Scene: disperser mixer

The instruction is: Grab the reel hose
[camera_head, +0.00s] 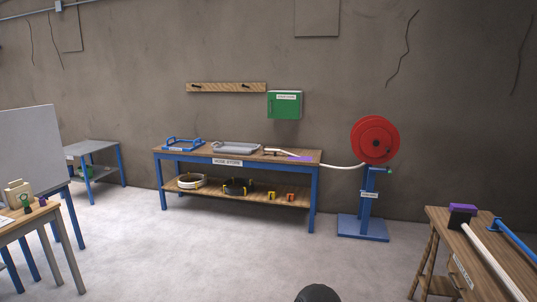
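A red hose reel (375,138) stands on a blue pedestal (365,205) against the back wall, right of centre. A white hose (343,166) runs from the reel leftward to the right end of a wooden-topped bench labelled "HOSE STORE" (312,158). The hose's end seems to rest on the bench top near a purple patch (299,158), but it is too small to make out clearly. Neither of my grippers shows in the head view.
Blue and grey trays (236,148) lie on the bench, with coiled hoses (192,181) on its lower shelf. A table with white and blue pipes (490,260) stands at front right, and another table (30,218) at left. The floor between is clear.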

